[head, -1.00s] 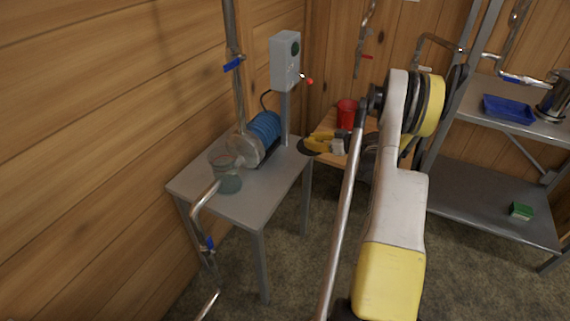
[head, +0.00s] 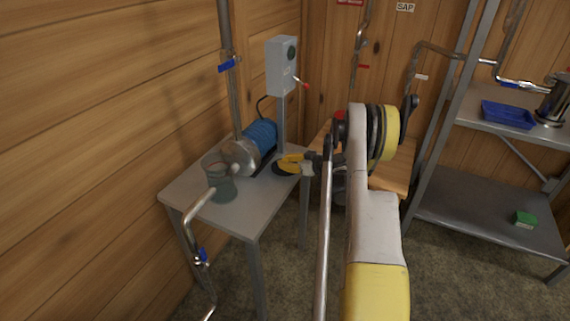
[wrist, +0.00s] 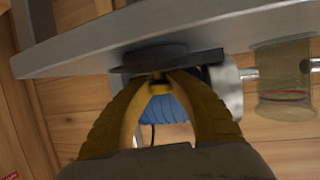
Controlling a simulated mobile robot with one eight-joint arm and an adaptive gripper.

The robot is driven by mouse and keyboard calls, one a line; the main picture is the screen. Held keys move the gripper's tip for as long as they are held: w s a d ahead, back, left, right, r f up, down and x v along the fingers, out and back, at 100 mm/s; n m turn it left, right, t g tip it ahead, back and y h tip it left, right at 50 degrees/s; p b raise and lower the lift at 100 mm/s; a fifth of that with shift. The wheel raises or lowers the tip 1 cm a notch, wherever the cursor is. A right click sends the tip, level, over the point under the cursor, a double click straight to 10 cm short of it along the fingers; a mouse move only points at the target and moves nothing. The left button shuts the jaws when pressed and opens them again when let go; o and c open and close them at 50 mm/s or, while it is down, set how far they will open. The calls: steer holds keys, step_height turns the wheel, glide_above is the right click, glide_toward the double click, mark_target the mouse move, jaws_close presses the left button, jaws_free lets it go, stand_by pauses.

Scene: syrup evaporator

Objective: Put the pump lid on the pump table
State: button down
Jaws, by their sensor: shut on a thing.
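The pump table (head: 222,215) is a grey metal table at the left of the head view, against the wooden wall. A pump with a blue motor (head: 261,135) and a clear jar (head: 220,180) stand on it. My gripper (head: 290,162) has yellow fingers and is at the table's right edge. It is shut on the pump lid (head: 285,170), a dark flat disc. In the wrist view the lid (wrist: 155,57) sits at the fingertips, in front of the tabletop (wrist: 240,22). I cannot tell whether the lid touches the table.
A grey control box (head: 281,66) on a post stands behind the pump. A wooden table (head: 392,178) is behind my arm. A metal shelf (head: 480,205) at the right holds a blue tray (head: 507,114) and a green box (head: 524,219). The tabletop's front right is clear.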

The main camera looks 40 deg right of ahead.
steer(key=shift+f, duration=0.15)
steer(key=c, duration=1.3)
jaws_free()
